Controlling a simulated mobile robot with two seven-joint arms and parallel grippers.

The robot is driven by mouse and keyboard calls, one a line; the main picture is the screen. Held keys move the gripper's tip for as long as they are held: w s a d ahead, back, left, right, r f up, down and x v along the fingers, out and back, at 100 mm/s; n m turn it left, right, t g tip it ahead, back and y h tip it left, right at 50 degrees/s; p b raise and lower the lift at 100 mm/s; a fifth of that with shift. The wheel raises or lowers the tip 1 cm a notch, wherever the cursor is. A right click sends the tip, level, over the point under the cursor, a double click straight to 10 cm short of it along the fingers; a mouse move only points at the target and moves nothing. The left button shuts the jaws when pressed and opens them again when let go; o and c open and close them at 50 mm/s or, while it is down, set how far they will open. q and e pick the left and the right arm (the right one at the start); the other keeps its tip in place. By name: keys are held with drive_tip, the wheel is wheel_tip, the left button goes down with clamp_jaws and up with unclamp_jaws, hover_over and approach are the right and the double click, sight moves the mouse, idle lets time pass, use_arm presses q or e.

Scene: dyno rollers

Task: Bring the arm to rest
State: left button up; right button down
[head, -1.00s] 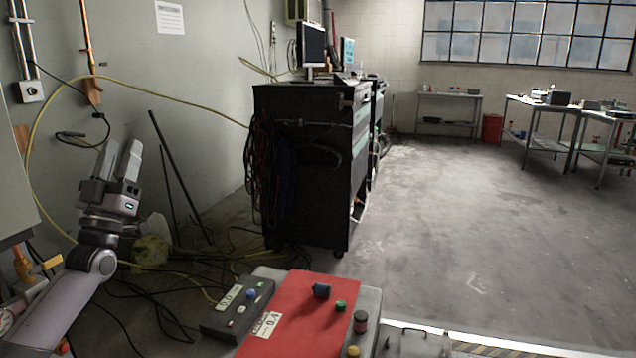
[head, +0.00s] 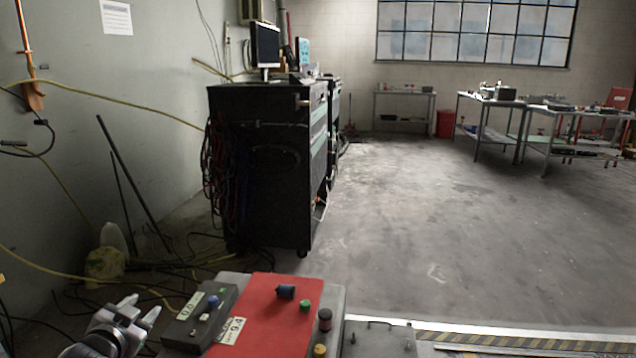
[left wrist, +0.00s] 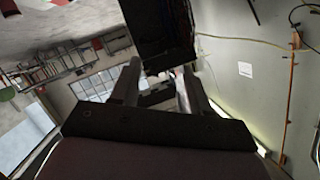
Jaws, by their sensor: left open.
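My left gripper (head: 142,307) is low at the bottom left of the head view, just left of the dark control box. Its two fingers point up and to the right, apart, with nothing seen between them. In the left wrist view the two fingers (left wrist: 158,80) also stand apart, and the room appears tilted beyond them. Most of the left arm is below the picture edge. My right gripper and arm are not in view.
A red-topped console (head: 262,312) and a dark control box (head: 205,310) with knobs are close by the left gripper. Cables and a leaning black rod (head: 133,185) lie by the left wall. A black cabinet (head: 262,175) stands beyond. The floor at right is open.

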use_arm(q)
drive_tip(key=s+d+f+g+h, duration=0.3)
drive_tip(key=s+d+f, duration=1)
drive_tip(key=s+d, duration=0.1)
drive_tip(key=s+d+f+n+g+h, duration=0.1)
drive_tip(key=s+d, duration=0.3)
drive_tip(key=s, duration=0.3)
drive_tip(key=s+d+f+n+g+h, duration=0.1)
drive_tip(key=s+d+f, duration=0.1)
drive_tip(key=s+d, duration=0.45)
drive_tip(key=s+a+r+p, duration=0.1)
drive_tip(key=a+r+p, duration=0.2)
drive_tip(key=r+p, duration=0.6)
drive_tip(key=shift+s+a+t+y+p, duration=0.15)
drive_tip(key=shift+s+t+y+p, duration=0.2)
drive_tip(key=shift+p, duration=0.85)
